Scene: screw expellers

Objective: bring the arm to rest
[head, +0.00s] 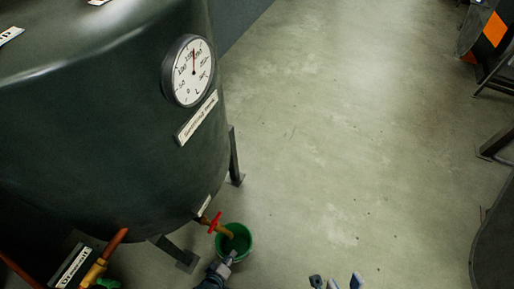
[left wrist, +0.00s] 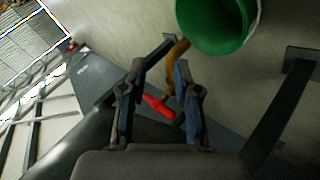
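My left gripper (head: 222,264) is at the bottom of the head view, just below the green bucket (head: 246,243). In the left wrist view its two fingers stand apart with nothing gripped between them (left wrist: 160,75). The red valve handle (head: 215,222) sits on a brass spout (head: 225,232) at the tank's foot; the handle (left wrist: 158,105) shows beyond the fingers in the wrist view. The spout points toward the bucket. My right gripper (head: 336,283) shows only its fingertips at the bottom edge, spread apart and empty.
A large dark tank (head: 100,130) with a round gauge (head: 188,71) fills the left side. Its metal leg (head: 236,160) stands near the bucket. The concrete floor (head: 340,130) is clear in the middle. Dark equipment lines the right edge.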

